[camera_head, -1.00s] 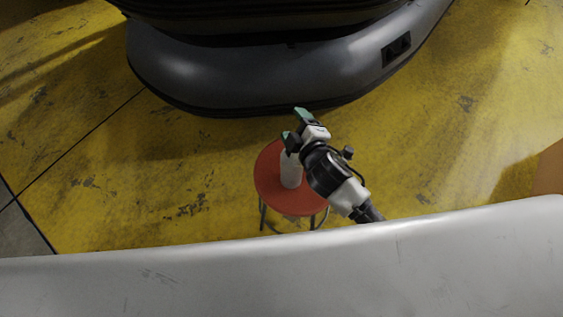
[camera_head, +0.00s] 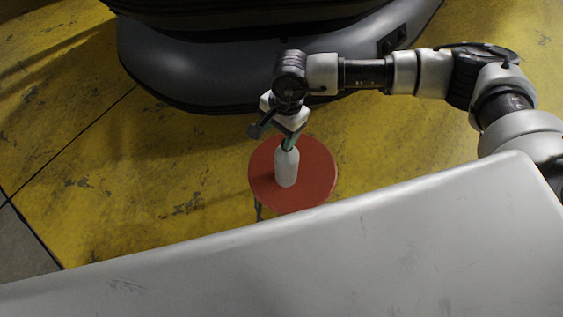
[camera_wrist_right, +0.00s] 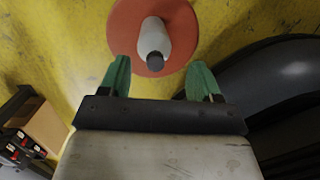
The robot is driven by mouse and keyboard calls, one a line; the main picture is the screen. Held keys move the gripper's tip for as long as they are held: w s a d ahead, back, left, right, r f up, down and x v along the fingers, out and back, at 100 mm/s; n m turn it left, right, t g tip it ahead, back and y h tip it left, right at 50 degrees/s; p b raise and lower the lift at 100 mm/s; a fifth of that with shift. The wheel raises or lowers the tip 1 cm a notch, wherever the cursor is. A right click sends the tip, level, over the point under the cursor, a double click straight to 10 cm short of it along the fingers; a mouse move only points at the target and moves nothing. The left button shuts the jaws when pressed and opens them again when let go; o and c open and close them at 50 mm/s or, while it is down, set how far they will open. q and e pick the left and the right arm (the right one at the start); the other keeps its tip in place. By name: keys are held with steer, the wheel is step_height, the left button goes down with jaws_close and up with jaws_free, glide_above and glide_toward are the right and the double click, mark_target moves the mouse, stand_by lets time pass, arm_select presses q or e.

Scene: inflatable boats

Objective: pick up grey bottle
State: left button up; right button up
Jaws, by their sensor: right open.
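The grey bottle (camera_head: 286,169) stands upright on a round red stool (camera_head: 318,178) in the head view. In the right wrist view the bottle (camera_wrist_right: 153,38), with a dark cap, shows on the red stool top (camera_wrist_right: 125,22), beyond the fingertips. My right gripper (camera_head: 277,135) is above the bottle in the head view, its fingers close to the bottle's top. In the right wrist view my right gripper (camera_wrist_right: 160,75) has its two green fingers apart with nothing between them. The left gripper is not in view.
A grey inflatable boat (camera_head: 200,75) lies behind the stool, close to my right arm. A large pale surface (camera_head: 300,260) fills the foreground. Yellow worn floor (camera_head: 120,180) is clear left of the stool. A cardboard box (camera_wrist_right: 40,125) shows at lower left in the wrist view.

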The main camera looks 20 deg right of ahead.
steer(key=d, duration=0.1)
steer(key=w+d+h, duration=0.1)
steer(key=d, duration=0.1)
steer(key=shift+w+d+n+t+h, duration=0.15)
steer(key=shift+w+n+t+h, duration=0.15)
steer(key=shift+n+h, duration=0.1)
glide_toward(286, 162)
steer(key=shift+w+d+r, duration=0.1)
steer(key=shift+w+d, duration=0.3)
steer(key=shift+w, duration=0.2)
steer(key=shift+w+d+r, duration=0.1)
steer(key=shift+w+d, duration=0.25)
steer(key=shift+w, duration=0.2)
steer(key=shift+w+a+f+p, duration=0.15)
steer(key=shift+f+p, duration=0.1)
steer(key=shift+f, duration=1.2)
steer(key=shift+a+f+p, duration=0.15)
steer(key=shift+f+p, duration=0.05)
steer(key=shift+f, duration=1.2)
jaws_close()
